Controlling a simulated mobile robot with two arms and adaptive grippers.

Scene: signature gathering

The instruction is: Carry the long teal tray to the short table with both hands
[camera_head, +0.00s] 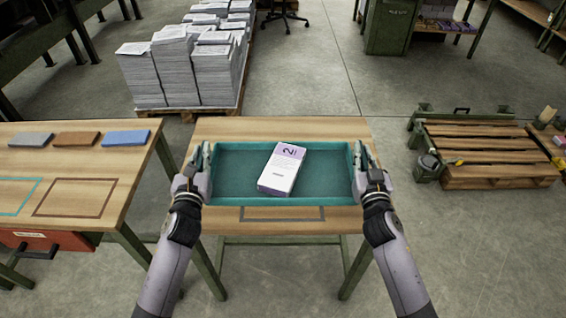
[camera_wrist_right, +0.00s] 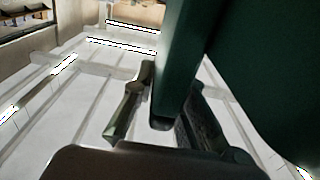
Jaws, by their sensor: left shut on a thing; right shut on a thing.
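The long teal tray (camera_head: 230,180) is over a short wooden table (camera_head: 215,128) in the head view. A white and purple stack or box marked "2" (camera_head: 282,170) lies inside it. My left gripper (camera_head: 203,158) is shut on the tray's left end wall. My right gripper (camera_head: 362,158) is shut on its right end wall. In the right wrist view, the fingers of my right gripper (camera_wrist_right: 160,115) are on both sides of the tray's dark teal wall (camera_wrist_right: 178,60). I cannot tell whether the tray touches the tabletop.
A longer wooden table (camera_head: 90,185) with grey, brown and blue blocks stands at the left. A pallet of paper stacks (camera_head: 195,65) is behind. Wooden pallets (camera_head: 485,155) lie at the right. The floor between is clear.

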